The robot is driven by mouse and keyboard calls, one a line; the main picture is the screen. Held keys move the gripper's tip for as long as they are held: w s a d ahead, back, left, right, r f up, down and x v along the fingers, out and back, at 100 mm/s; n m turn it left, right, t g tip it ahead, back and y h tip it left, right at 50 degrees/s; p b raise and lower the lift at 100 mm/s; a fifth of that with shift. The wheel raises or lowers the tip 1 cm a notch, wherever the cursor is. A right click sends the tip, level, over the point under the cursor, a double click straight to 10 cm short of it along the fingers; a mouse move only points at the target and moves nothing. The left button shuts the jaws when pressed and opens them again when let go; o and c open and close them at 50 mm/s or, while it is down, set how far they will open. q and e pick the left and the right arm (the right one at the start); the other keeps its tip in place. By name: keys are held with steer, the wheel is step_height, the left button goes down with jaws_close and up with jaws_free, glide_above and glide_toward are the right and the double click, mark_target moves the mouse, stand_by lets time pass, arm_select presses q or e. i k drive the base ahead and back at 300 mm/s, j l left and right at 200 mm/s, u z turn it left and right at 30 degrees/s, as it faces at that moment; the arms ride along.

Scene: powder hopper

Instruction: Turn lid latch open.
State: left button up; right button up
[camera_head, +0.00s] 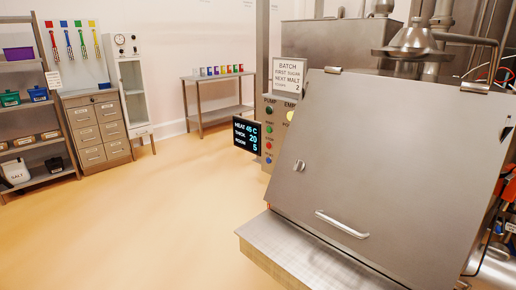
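The hopper lid (390,160) is a large, flat steel panel that slopes down toward me on the right half of the head view. It looks closed. A small metal latch knob (299,166) sits near the lid's left edge, tilted slightly. A pale bar handle (341,224) is fixed near the lid's lower edge. Two hinges show along the top edge, one at the left (333,70) and one at the right (474,88). Neither of my grippers is in view, and nothing touches the latch.
A steel ledge (290,245) juts out below the lid. A control panel (278,125) with coloured buttons, a display (246,135) and a batch sign (288,75) stand left of the lid. Orange items (510,188) crowd the right edge, partly cut off. The floor at left is clear.

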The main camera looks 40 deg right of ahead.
mark_target(299, 166)
steer(key=i+z, duration=0.15)
steer(key=i, duration=0.3)
steer(key=i+j+z, duration=0.15)
steer(key=i, duration=0.25)
steer(key=i+j+z, duration=0.15)
steer(key=i, duration=0.3)
